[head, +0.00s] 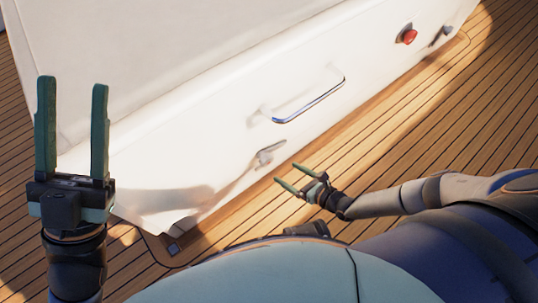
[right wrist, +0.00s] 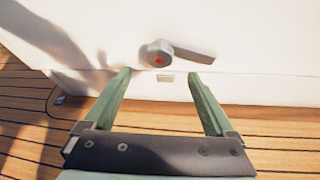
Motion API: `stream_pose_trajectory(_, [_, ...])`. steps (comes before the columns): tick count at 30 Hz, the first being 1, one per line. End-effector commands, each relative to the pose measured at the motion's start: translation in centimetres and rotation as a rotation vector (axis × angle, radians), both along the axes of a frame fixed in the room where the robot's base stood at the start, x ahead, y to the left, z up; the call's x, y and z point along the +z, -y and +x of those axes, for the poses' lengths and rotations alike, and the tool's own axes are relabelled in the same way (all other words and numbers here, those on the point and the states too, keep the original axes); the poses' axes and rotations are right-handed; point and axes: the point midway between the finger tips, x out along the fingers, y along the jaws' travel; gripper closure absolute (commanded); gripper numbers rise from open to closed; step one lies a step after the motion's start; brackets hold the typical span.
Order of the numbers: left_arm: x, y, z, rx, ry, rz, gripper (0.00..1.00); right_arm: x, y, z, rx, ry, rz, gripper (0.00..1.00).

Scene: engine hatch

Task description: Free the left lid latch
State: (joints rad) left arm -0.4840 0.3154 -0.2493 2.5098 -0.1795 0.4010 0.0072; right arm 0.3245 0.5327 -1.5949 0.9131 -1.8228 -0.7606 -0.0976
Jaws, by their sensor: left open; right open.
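The left lid latch (head: 267,154) is a small grey lever on the white front face of the engine hatch, below the chrome handle. In the right wrist view the latch (right wrist: 188,54) shows a round hub with a red dot and a lever lying nearly level, pointing right. My right gripper (head: 287,174) is open and empty, just in front of and below the latch, apart from it. In the right wrist view its fingertips (right wrist: 160,73) point at the face just under the latch. My left gripper (head: 72,86) is open and empty, fingers up, at the far left.
A chrome grab handle (head: 310,102) is on the hatch face (head: 205,110) above the latch. A red knob (head: 407,36) and a second dark latch (head: 441,36) are further right. Wooden deck (head: 440,135) lies clear in front.

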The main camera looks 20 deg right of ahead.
Motion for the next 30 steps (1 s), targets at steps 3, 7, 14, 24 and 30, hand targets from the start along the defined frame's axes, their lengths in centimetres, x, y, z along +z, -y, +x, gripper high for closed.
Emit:
stream_pose_trajectory(3, [-1.5,0.1,0.0,0.003,-0.004,0.009,0.5,-1.3,-1.1,2.0,0.0,0.003,0.0,0.1])
stream_pose_trajectory(7, [-3.0,0.3,0.1,0.007,-0.007,0.019,0.5,-2.4,-2.3,4.3,-0.001,0.003,0.0,0.1])
stream_pose_trajectory(14, [-5.1,0.6,0.3,0.017,-0.02,0.031,0.5,-3.8,-4.1,7.5,-0.001,0.003,-0.001,0.1])
stream_pose_trajectory(24, [-5.9,0.8,0.3,0.02,-0.022,0.038,0.5,-4.2,-4.8,9.0,-0.001,0.001,-0.002,0.1])
stream_pose_trajectory(30, [-5.8,0.8,0.3,0.02,-0.022,0.038,0.5,-4.1,-4.8,9.0,-0.001,0.0,-0.002,0.14])
